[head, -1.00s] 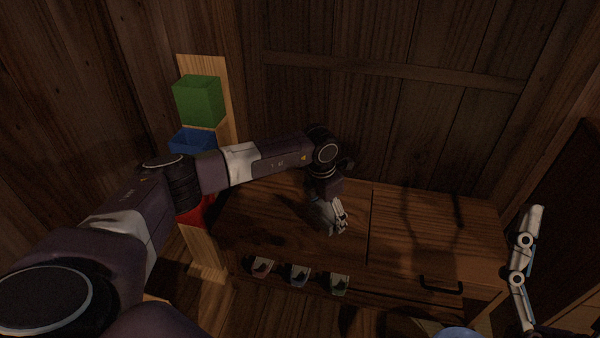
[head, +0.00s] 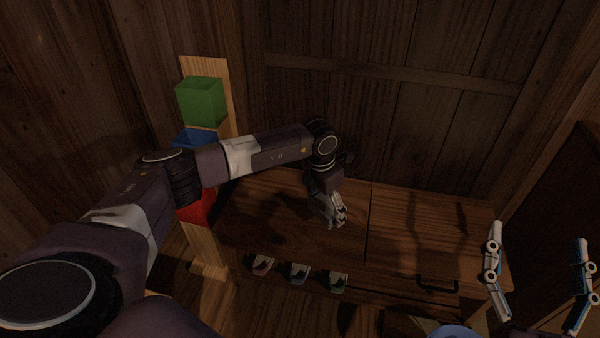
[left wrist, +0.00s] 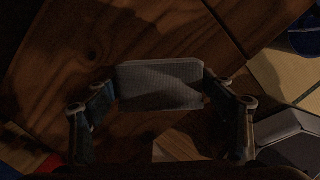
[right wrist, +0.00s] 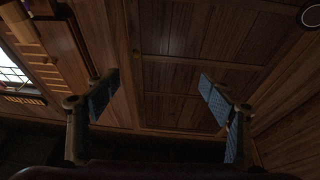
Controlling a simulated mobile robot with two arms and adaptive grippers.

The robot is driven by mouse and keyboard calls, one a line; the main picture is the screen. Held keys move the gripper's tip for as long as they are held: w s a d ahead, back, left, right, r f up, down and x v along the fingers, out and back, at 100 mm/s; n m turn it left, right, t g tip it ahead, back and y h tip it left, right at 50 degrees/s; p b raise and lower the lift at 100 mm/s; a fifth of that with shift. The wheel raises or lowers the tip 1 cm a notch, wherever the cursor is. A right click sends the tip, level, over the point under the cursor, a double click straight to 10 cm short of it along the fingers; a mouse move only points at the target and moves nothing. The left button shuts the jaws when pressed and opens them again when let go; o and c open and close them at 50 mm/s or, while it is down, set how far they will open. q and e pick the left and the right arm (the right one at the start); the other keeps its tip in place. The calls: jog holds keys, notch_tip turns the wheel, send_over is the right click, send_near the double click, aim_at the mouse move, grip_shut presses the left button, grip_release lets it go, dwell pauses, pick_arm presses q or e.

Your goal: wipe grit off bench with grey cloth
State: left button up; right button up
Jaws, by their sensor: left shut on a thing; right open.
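The wooden bench (head: 405,225) stands against the back wall, its top dark and shadowed. My left gripper (head: 335,212) is over the middle of the bench top, pointing down. In the left wrist view its fingers are shut on a flat grey cloth (left wrist: 160,85), which spans the space between them just above or on the wood; I cannot tell if it touches. The cloth is hard to make out in the head view. No grit can be made out in the dim light. My right gripper (head: 538,265) is open and empty at the right, off the bench's end.
A drawer handle (head: 437,286) and a blue round thing (head: 452,331) are at front right. A dark panel (head: 560,210) stands at right.

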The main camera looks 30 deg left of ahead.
pick_arm(q)
jog(key=shift+r+p, duration=0.35)
jog(key=shift+r, duration=0.25)
jog(key=shift+r+p, duration=0.3)
jog(key=shift+r, duration=0.1)
jog(key=shift+r+p, duration=0.45)
jog(key=shift+r, duration=0.15)
pick_arm(e)
notch_tip(320, 180, down, 12)
jog(key=d+g+h, duration=0.2)
jog(key=g, duration=0.3)
jog(key=shift+d+g, duration=0.3)
jog(key=shift+g, duration=0.1)
jog(key=shift+r, duration=0.1)
pick_arm(q)
jog(key=shift+r, duration=0.1)
